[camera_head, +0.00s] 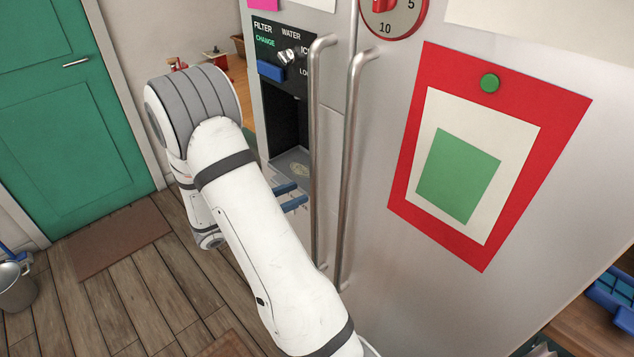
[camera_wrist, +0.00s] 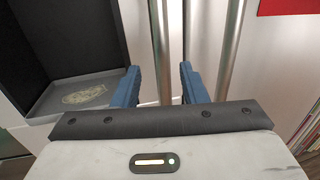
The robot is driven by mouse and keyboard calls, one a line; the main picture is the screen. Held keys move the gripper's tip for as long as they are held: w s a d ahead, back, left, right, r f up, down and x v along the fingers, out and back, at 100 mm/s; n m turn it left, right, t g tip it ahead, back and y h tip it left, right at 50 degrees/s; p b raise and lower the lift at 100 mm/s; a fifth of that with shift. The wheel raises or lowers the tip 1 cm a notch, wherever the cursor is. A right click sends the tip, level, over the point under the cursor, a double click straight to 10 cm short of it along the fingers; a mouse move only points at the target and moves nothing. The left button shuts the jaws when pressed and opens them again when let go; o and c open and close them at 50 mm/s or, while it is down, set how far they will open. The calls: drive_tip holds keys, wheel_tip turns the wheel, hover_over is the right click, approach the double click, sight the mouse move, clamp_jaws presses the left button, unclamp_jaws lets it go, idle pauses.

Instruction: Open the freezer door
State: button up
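The fridge-freezer is pale metal with two doors side by side. The left door (camera_head: 334,93) carries a dark water and ice dispenser (camera_head: 288,125). A long vertical metal handle (camera_head: 315,150) runs along the left door's inner edge. The right door has a matching handle (camera_head: 349,150) close beside it. Both doors look shut. My gripper (camera_head: 302,192) is open, its blue fingers pointing at the left handle. In the wrist view, the left handle (camera_wrist: 162,45) shows between the open fingers (camera_wrist: 160,67). The fingertips appear just short of it, with no contact visible. The right handle (camera_wrist: 230,50) is outside the right finger.
A red-framed picture (camera_head: 405,195) and a round red dial (camera_head: 393,18) are on the right door. A green room door (camera_head: 75,120), brown mat (camera_head: 125,240) and metal bucket (camera_head: 14,287) are at left. Wooden floor between them is mostly clear. Shelving holds blue items (camera_head: 612,295) at lower right.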

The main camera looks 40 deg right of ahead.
sight(314, 186)
drive_tip(key=d, duration=0.2)
drive_tip(key=d+p, duration=0.1)
drive_tip(key=d, duration=0.1)
drive_tip(key=s+d, duration=0.1)
drive_tip(key=d, duration=0.1)
drive_tip(key=shift+d, duration=0.1)
drive_tip(key=shift+c, duration=0.2)
clamp_jaws()
